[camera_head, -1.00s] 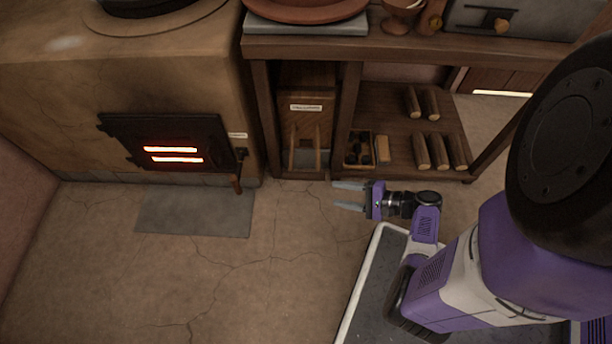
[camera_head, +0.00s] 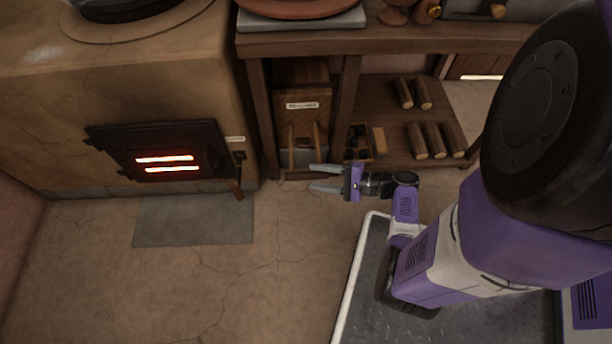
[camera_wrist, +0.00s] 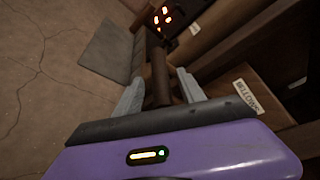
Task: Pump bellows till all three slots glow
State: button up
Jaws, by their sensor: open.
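The bellows (camera_head: 304,90) is a labelled wooden unit under the bench, with two upright wooden arms and a low crossbar handle (camera_head: 296,176). My gripper (camera_head: 310,178) is open at the handle's right end in the head view. In the wrist view, a dark wooden bar (camera_wrist: 159,78), apparently the handle, lies between the open fingers (camera_wrist: 160,94); contact is unclear. The bellows label (camera_wrist: 249,96) is to the right. The black stove door (camera_head: 130,150) shows two glowing slots (camera_head: 165,158); no third lit slot can be made out.
A dark floor plate (camera_head: 195,220) lies before the clay stove (camera_head: 60,110). Logs (camera_head: 433,140) and a small box of dark lumps (camera_head: 358,140) sit on the shelf right of the bellows. A bench leg (camera_head: 343,110) stands close beside the bellows. Floor at front left is clear.

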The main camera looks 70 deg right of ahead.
aim_at(308, 176)
jog(key=shift+b+x, duration=0.45)
jog(key=shift+x, duration=1.5)
grip_shut()
jog(key=shift+s, duration=0.1)
